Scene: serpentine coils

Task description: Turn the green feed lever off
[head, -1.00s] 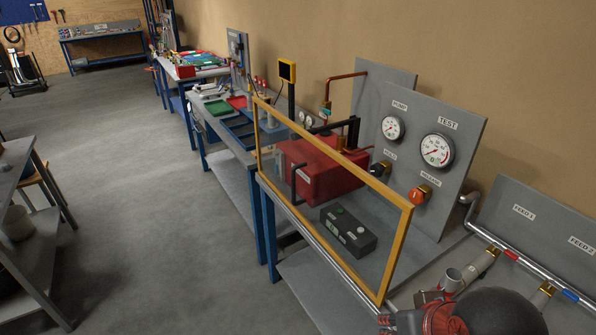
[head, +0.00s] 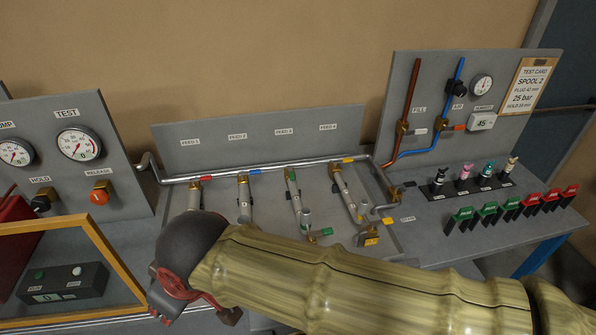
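The green feed lever (head: 322,233) shows in the head view at the lower end of the third feed branch, under the FEED 3 label. Its handle lies roughly sideways, and a grey pipe stub stands beside it. A green band (head: 290,173) marks the same branch on the manifold pipe. My gripper (head: 194,313) is at the lower left, well left of the green lever and apart from it. Its red fingers look spread, with nothing visible between them. My arm crosses the foreground just below the lever and hides the bench front there.
Red-banded (head: 206,178) and blue-banded (head: 255,172) branches stand left; their lower ends are partly hidden. A yellow-framed clear guard (head: 110,256) stands left of my gripper. Coloured fittings and clips (head: 487,212) occupy the right bench.

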